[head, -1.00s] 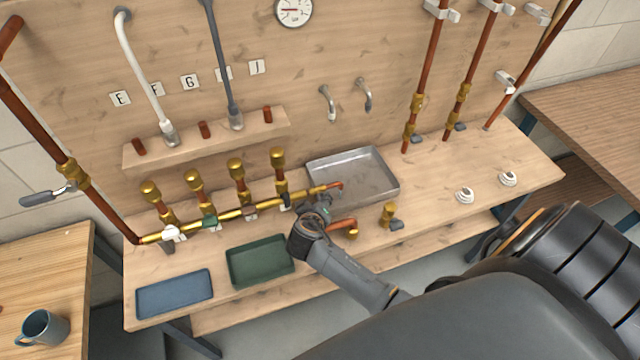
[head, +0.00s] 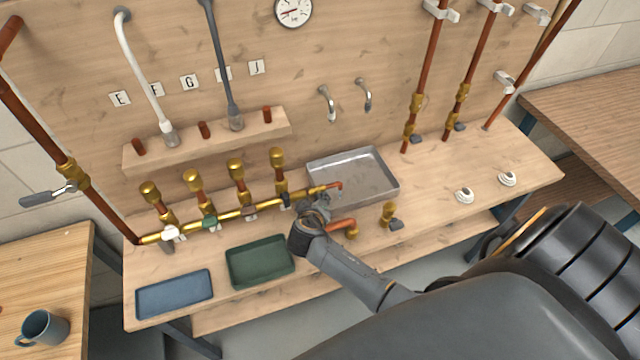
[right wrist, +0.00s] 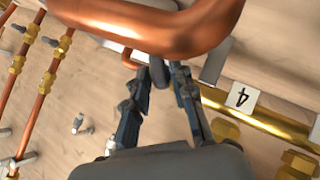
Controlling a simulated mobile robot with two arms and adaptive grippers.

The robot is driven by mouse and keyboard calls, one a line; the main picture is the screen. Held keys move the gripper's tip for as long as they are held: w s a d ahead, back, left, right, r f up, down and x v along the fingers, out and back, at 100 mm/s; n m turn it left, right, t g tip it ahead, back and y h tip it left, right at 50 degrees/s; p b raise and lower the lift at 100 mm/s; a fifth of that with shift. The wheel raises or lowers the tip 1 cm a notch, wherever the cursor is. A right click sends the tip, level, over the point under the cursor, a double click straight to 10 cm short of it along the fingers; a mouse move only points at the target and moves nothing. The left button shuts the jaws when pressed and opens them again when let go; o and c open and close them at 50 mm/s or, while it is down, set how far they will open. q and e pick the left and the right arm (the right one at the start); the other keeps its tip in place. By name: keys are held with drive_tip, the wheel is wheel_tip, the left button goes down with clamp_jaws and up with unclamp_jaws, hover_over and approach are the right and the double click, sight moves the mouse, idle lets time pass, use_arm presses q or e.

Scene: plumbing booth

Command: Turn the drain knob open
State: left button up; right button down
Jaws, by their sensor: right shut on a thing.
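The brass manifold (head: 228,215) runs along the bench and ends at the right in a copper outlet (head: 338,186) over a metal tray (head: 385,187). My right gripper (head: 324,200) is at that outlet end. In the right wrist view, my right gripper (right wrist: 169,71) is shut on a small dark knob (right wrist: 158,72), mostly hidden between the fingers. A thick copper pipe (right wrist: 150,28) crosses close above the fingertips, and the brass pipe (right wrist: 265,120) with a "4" tag lies to the right. My left gripper is out of view.
A green tray (head: 232,275) and a blue tray (head: 175,294) lie in front of the manifold. A copper elbow (head: 341,224) and a brass valve piece (head: 389,214) lie near my right wrist. A gauge (head: 293,11) hangs on the board.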

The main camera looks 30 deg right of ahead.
drive_tip(key=shift+a+f+h+b, duration=0.1)
drive_tip(key=shift+f+h+b, duration=0.25)
drive_tip(key=shift+b, duration=0.25)
drive_tip(key=n+h+b, duration=0.1)
drive_tip(key=b, duration=0.2)
drive_tip(key=n+h+b, duration=0.1)
drive_tip(key=h+b, duration=0.1)
drive_tip(key=n+h+b, duration=0.1)
drive_tip(key=b, duration=0.2)
drive_tip(key=shift+w+a+f+n+h+b, duration=0.1)
drive_tip(key=shift+a+f+n+h+b, duration=0.2)
drive_tip(key=shift+f+h, duration=0.1)
drive_tip(key=shift+r+n+t+h+b, duration=0.1)
drive_tip(key=shift+n+t+h+b, duration=0.6)
drive_tip(key=shift+b, duration=0.7)
drive_tip(key=c, duration=1.3)
unclamp_jaws()
drive_tip(key=v, duration=1.2)
drive_tip(key=shift+w, duration=0.15)
